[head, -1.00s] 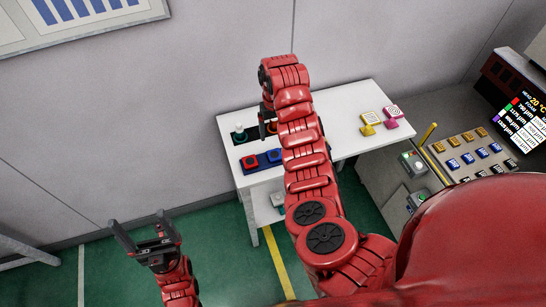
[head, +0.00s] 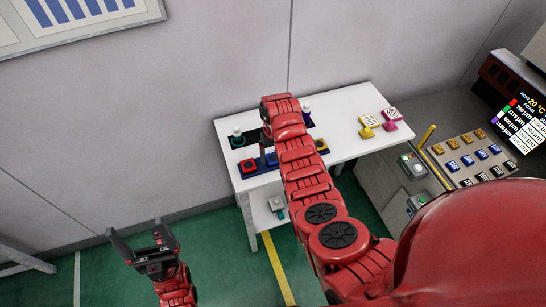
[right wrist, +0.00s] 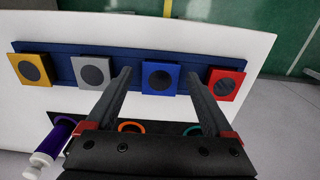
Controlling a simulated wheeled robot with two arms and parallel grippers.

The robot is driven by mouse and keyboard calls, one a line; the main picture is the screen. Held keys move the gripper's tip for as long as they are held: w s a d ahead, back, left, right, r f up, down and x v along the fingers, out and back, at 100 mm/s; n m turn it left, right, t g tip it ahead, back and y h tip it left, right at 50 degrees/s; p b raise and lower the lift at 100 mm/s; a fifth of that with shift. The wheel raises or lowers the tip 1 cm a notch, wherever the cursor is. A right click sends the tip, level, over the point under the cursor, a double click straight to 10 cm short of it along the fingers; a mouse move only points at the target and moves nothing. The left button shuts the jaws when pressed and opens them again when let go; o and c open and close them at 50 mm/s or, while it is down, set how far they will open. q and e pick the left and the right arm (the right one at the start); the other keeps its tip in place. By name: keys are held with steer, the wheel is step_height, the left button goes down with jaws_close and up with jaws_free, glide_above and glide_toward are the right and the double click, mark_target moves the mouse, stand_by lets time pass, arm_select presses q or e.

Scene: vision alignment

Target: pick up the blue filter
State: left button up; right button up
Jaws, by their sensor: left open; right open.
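The blue filter (right wrist: 162,78) is a square blue plate with a dark round centre. It sits in a blue rack (right wrist: 122,70) between a grey filter (right wrist: 92,72) and a red filter (right wrist: 225,84); a yellow filter (right wrist: 32,69) is at the far left. My right gripper (right wrist: 159,75) is open and empty, with one fingertip to each side of the blue filter in the right wrist view. Whether the tips are down at its height I cannot tell. In the head view my right arm hides part of the rack. My left gripper (head: 141,242) is open and empty above the green floor.
The rack stands along the front edge of a white table (head: 350,108). Behind it is a dark holder with an orange ring (right wrist: 131,127) and a green ring (right wrist: 193,129). A purple and white piece (right wrist: 52,145) stands nearby. Yellow and magenta pieces (head: 390,125) are at the table's right.

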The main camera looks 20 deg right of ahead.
steer(key=shift+a+f, duration=0.1)
steer(key=shift+f, duration=0.8)
steer(key=c, duration=1.3)
steer(key=shift+o, duration=0.2)
steer(key=shift+r, duration=0.1)
